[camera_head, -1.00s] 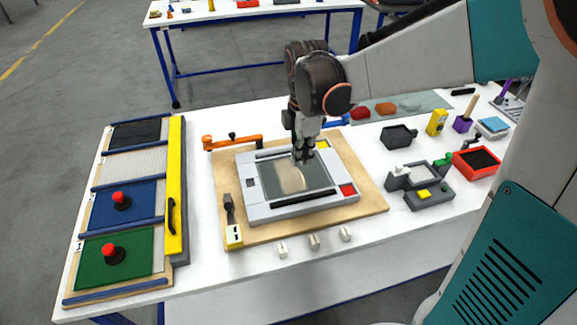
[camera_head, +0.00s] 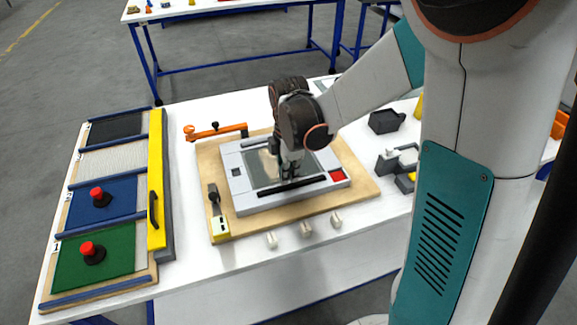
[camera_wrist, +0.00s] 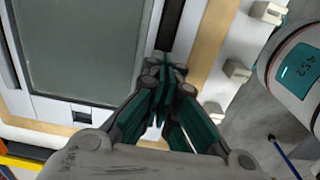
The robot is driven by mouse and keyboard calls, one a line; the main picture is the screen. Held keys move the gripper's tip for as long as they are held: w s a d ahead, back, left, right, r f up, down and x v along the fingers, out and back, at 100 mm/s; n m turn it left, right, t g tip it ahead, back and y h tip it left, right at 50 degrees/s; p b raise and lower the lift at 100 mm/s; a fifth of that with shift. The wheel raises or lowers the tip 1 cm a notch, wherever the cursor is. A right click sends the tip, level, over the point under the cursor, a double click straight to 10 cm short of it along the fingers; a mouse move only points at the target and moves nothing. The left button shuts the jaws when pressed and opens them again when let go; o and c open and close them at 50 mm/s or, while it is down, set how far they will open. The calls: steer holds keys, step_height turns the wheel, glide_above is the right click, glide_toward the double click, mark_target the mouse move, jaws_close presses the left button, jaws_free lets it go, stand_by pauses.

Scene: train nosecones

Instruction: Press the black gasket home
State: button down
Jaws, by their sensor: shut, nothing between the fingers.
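The black gasket (camera_head: 306,182) is a dark strip along the near side of the grey frame (camera_head: 262,202), below its glass pane (camera_head: 254,165). In the wrist view the gasket (camera_wrist: 172,22) runs up from my fingertips, and its lower part is hidden behind them. My gripper (camera_head: 291,174) points down over the gasket, left of its middle. Its fingers are shut together and empty, and they show at the strip's end in the wrist view (camera_wrist: 165,68). I cannot tell whether the tips touch the gasket or how deep it sits.
The frame lies on a wooden board (camera_head: 361,191) with an orange clamp (camera_head: 214,132) behind and a yellow-based clamp (camera_head: 218,225) at the left. Several white blocks (camera_head: 306,229) stand in front. A panel rack with a yellow bar (camera_head: 156,190) is at the left.

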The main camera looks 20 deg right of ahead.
mark_target(289, 187)
steer(key=shift+f, duration=0.75)
steer(key=shift+f+b, duration=0.75)
steer(key=shift+f, duration=0.1)
steer(key=shift+s+f, duration=0.15)
steer(key=shift+s, duration=0.15)
steer(key=shift+w+r+p, duration=0.15)
steer(key=shift+r+p, duration=0.25)
steer(key=shift+r, duration=0.15)
step_height(289, 187, up, 14)
steer(key=p, duration=0.5)
steer(key=shift+f+p, duration=0.2)
steer(key=shift+p, duration=0.15)
